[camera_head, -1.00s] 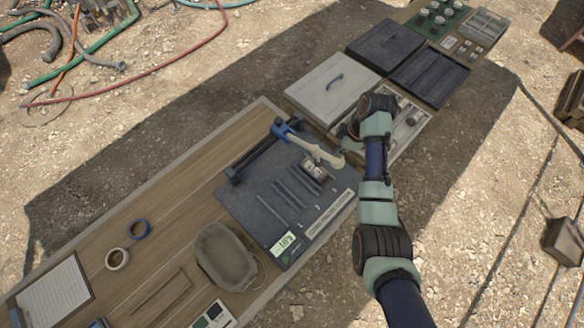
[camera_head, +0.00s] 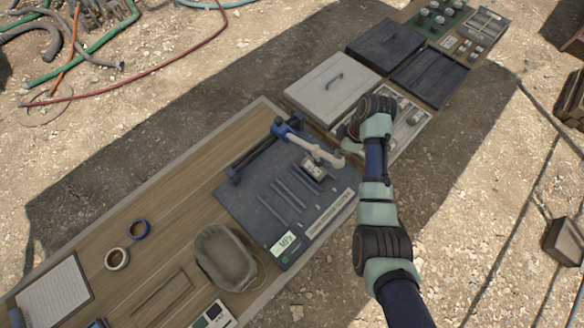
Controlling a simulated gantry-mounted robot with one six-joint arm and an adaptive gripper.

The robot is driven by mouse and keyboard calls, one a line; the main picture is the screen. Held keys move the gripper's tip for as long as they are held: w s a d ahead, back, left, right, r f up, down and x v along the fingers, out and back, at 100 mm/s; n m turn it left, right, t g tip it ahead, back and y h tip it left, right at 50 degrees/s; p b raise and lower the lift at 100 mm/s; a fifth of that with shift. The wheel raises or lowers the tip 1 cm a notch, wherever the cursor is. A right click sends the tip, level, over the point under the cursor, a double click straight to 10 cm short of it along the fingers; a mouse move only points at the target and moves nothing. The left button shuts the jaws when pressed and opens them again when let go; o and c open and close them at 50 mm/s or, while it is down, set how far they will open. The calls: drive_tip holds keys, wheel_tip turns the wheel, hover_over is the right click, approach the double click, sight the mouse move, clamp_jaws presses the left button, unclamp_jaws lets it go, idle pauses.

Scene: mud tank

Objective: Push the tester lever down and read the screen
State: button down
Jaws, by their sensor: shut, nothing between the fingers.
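The tester (camera_head: 262,232) is a dark grey plate on the wooden bench, with several raised bars. Its lever (camera_head: 303,145) is a pale arm on a blue pivot at the upper end, sloping down to the right over a small light-coloured piece (camera_head: 313,169) on the plate. The screen (camera_head: 285,244) is a small lit pale green panel at the plate's lower edge; its dark characters are too small to read surely. My gripper (camera_head: 346,143) is shut and empty beside the lever's free end, partly hidden by my wrist. I cannot tell whether they touch.
A grey lidded box (camera_head: 331,88) and an open tray (camera_head: 408,123) stand beyond the tester. The bench's left middle is clear.

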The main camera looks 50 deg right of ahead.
sight(339, 164)
drive_tip(key=shift+s+f+b, duration=0.2)
drive_tip(key=shift+f+b, duration=0.2)
drive_tip(key=shift+f, duration=1)
drive_tip(key=shift+s+f+b, duration=0.15)
drive_tip(key=shift+f+b, duration=0.25)
drive_tip(key=shift+f, duration=0.45)
drive_tip(key=shift+s+f+b, duration=0.15)
drive_tip(key=shift+f+b, duration=0.2)
drive_tip(key=shift+f, duration=0.6)
drive_tip(key=shift+s+f+b, duration=0.2)
drive_tip(key=shift+f+b, duration=0.65)
drive_tip(key=shift+f, duration=1)
